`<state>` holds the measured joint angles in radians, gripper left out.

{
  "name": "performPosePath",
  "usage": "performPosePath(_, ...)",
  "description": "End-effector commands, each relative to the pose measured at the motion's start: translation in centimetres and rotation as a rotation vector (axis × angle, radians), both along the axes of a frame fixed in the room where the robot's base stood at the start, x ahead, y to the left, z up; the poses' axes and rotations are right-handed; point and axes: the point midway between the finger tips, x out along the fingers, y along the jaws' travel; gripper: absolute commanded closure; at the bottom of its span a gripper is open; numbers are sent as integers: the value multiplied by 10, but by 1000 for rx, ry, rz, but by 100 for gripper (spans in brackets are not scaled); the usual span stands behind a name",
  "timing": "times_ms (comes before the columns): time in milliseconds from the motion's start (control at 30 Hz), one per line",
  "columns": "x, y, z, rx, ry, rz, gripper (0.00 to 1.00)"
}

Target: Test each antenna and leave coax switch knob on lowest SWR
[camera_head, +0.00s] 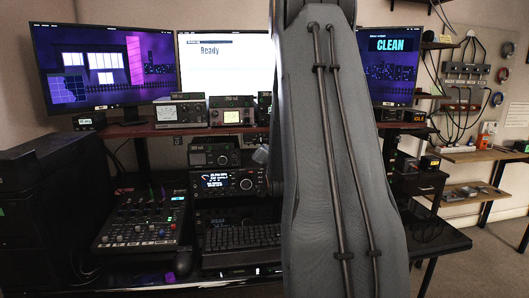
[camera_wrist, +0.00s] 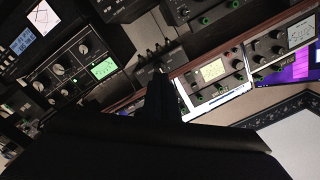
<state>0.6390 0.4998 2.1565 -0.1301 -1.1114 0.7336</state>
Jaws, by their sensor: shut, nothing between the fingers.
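In the wrist view my gripper (camera_wrist: 159,72) shows as a narrow dark shape with its fingers together and nothing visible between them. Its tip overlaps a small black box with several connectors (camera_wrist: 172,52), perhaps the coax switch. I cannot tell whether they touch, and no switch knob is clear. A black unit with round knobs and a lit green display (camera_wrist: 103,68) is to the left. A unit with a pale meter (camera_wrist: 212,71) is to the right. In the head view my arm covers the desk's centre right, and my gripper is hidden behind it.
Monitors read "Ready" (camera_head: 222,62) and "CLEAN" (camera_head: 391,46). Below the shelf (camera_head: 165,129) sit a radio (camera_head: 228,183), a keyboard (camera_head: 240,237) and a mixer (camera_head: 143,222). A black case (camera_head: 55,195) stands at left. Open floor shows at far right.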

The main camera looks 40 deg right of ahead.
Motion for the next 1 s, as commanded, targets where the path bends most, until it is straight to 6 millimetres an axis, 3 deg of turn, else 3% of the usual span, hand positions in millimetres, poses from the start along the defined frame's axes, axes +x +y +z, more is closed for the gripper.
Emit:
performPosePath(267,1,2,-1,1,7,3,100)
performPosePath(367,5,17,-7,6,59,18,100)
performPosePath(433,9,38,-19,13,138,43,100)
performPosePath(567,8,100,-52,23,361,121,100)
performPosePath(667,-6,155,-81,22,562,204,100)
performPosePath(867,-66,257,-127,-6,937,399,100)
performPosePath(1000,-127,318,-149,-37,1181,554,100)
